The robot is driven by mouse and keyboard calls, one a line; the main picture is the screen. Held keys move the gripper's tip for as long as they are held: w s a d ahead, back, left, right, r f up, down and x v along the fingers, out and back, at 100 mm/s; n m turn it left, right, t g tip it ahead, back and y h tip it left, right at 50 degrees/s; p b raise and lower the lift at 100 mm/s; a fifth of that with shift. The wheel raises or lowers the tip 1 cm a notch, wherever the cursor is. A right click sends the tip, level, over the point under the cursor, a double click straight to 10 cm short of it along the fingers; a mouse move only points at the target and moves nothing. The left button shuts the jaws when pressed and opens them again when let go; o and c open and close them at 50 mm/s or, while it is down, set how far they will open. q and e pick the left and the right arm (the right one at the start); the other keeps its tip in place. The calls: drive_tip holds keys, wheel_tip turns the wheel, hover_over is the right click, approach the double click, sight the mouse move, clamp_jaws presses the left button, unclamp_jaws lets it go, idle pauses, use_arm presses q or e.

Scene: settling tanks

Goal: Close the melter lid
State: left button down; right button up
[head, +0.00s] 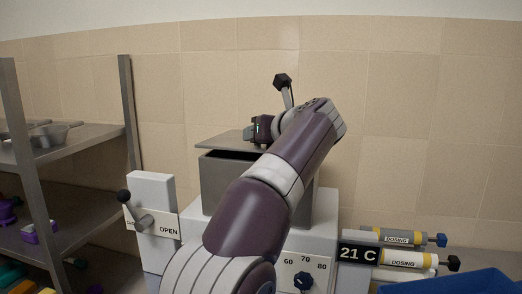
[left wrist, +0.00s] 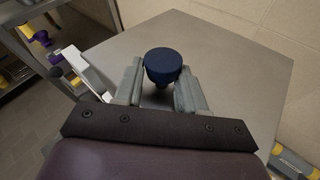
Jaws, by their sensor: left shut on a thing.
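The melter is a grey box (head: 213,185) on a pale cabinet, partly hidden behind my left arm. Its flat grey lid (head: 222,141) lies level at the box's top, reaching past its left side. A dark gap shows between the lid and the box's front rim. In the left wrist view the lid (left wrist: 225,60) fills the middle, with a dark blue knob (left wrist: 163,62) on it. My left gripper (head: 252,132) is over the lid, its two fingers (left wrist: 160,92) shut on the knob. My right gripper is not in view.
A lever with a black knob (head: 123,196) stands by an "OPEN" label at left. A dial (head: 303,281) and a "21 C" display (head: 357,253) are on the front. Dosing cylinders (head: 405,258) and a blue bin (head: 450,284) are at right. A metal shelf (head: 75,150) stands left.

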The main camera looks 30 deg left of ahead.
use_arm(q)
drive_tip(key=shift+s+f+b, duration=0.1)
drive_tip(key=shift+f+b, duration=0.3)
drive_tip(key=shift+f, duration=0.85)
drive_tip(key=c, duration=0.6)
unclamp_jaws()
drive_tip(key=shift+s, duration=0.1)
drive_tip(key=shift+c, duration=0.2)
drive_tip(key=shift+s+a, duration=0.1)
drive_tip(key=shift+s, duration=0.05)
drive_tip(key=shift+d, duration=0.2)
drive_tip(key=v, duration=1.2)
drive_tip(key=shift+s+r, duration=0.2)
drive_tip(key=shift+r, duration=0.3)
